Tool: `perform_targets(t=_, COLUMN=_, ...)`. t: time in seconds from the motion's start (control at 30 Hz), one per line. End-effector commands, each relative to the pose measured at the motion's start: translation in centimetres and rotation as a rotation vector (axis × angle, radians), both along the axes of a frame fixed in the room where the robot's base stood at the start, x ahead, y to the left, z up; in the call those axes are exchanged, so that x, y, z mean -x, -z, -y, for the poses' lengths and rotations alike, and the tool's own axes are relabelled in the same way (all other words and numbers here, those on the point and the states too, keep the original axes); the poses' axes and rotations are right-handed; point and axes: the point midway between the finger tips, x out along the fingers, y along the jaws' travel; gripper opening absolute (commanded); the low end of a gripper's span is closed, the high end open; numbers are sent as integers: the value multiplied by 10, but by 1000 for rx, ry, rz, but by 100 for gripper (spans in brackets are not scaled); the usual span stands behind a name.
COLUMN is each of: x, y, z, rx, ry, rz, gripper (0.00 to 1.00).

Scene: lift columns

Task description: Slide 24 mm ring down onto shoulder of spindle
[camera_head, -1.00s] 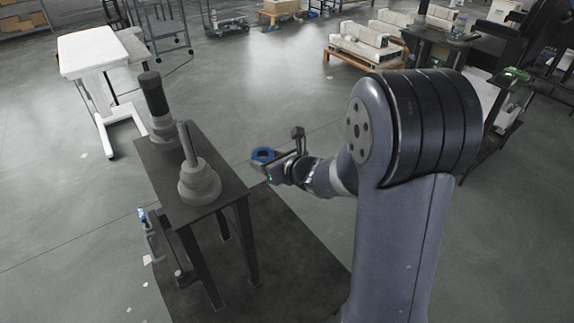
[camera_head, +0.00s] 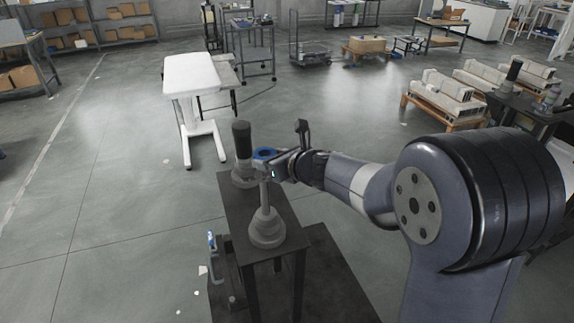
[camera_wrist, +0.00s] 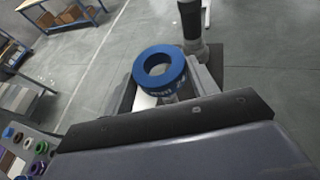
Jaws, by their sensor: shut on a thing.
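A blue ring (camera_head: 258,155) is held at the tip of my gripper (camera_head: 270,166), whose jaws are shut on it. The ring also shows in the wrist view (camera_wrist: 160,88), its hole facing up. A grey spindle (camera_head: 267,229) with a stepped round base and a thin upright post stands on the near part of a dark bench (camera_head: 236,205). My gripper appears behind and above its post top in the head view. The ring is not on this post. Whether the grey piece just under the ring in the wrist view is a finger or the spindle, I cannot tell.
A second upright with a thick black top (camera_head: 242,138) and grey base stands at the bench's far end, close to the ring in the head view; it shows in the wrist view (camera_wrist: 189,20) too. A white table (camera_head: 191,75) stands behind. Floor left of the bench is mostly open.

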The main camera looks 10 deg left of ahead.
Motion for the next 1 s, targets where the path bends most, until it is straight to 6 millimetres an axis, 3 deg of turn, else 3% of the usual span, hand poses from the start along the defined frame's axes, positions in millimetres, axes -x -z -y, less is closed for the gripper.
perform_targets(t=0.17, x=1, y=-8, z=-7, rx=0, ry=-9, rz=2, gripper=30)
perform_targets(t=0.67, x=1, y=43, z=-7, rx=-1, ry=-8, rz=3, gripper=30)
perform_targets(t=1.0, x=1, y=49, z=-7, rx=0, ry=-9, rz=4, gripper=30)
